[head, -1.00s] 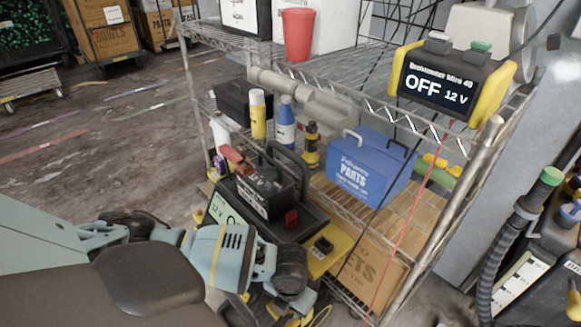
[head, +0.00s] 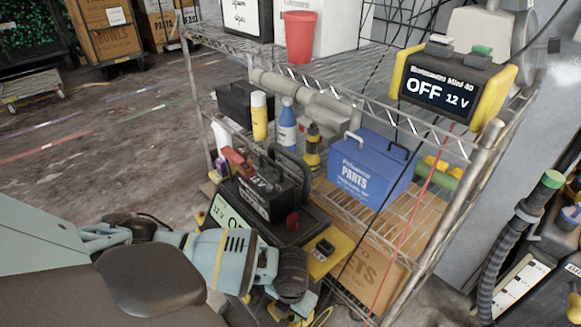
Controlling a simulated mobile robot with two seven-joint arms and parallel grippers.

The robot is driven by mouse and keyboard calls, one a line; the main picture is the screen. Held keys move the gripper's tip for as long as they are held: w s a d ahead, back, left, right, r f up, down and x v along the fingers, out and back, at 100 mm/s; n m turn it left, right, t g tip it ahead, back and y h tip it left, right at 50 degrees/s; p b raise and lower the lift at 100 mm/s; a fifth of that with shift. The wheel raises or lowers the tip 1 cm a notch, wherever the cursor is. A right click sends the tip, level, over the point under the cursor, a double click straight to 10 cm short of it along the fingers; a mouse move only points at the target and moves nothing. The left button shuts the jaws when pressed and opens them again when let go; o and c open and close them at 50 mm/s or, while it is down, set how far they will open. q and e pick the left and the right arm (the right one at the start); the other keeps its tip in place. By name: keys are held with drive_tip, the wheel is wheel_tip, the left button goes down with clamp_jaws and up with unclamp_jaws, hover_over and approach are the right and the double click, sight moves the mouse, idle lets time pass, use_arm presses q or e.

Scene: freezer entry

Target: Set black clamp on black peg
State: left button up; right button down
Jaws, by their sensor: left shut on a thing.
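My left gripper (head: 288,308) is low in the head view, below the dark wrist at the bottom centre. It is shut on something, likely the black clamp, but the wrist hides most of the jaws. A black cable runs down from the charger (head: 448,88) towards this area. The charger's screen reads OFF, 12 V. A black battery (head: 262,195) sits above and left of the gripper, with a red clamp (head: 237,162) at its upper left. A small black part (head: 324,246) stands on a yellow surface right of the wrist. I cannot clearly make out the black peg. My right gripper is not in view.
A wire shelf rack (head: 345,92) stands behind, holding a red cup (head: 299,37), a blue parts box (head: 368,170) and several bottles. A red cable (head: 415,210) hangs in front of it. A ribbed hose (head: 505,235) is at the right. Open floor (head: 90,165) lies at the left.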

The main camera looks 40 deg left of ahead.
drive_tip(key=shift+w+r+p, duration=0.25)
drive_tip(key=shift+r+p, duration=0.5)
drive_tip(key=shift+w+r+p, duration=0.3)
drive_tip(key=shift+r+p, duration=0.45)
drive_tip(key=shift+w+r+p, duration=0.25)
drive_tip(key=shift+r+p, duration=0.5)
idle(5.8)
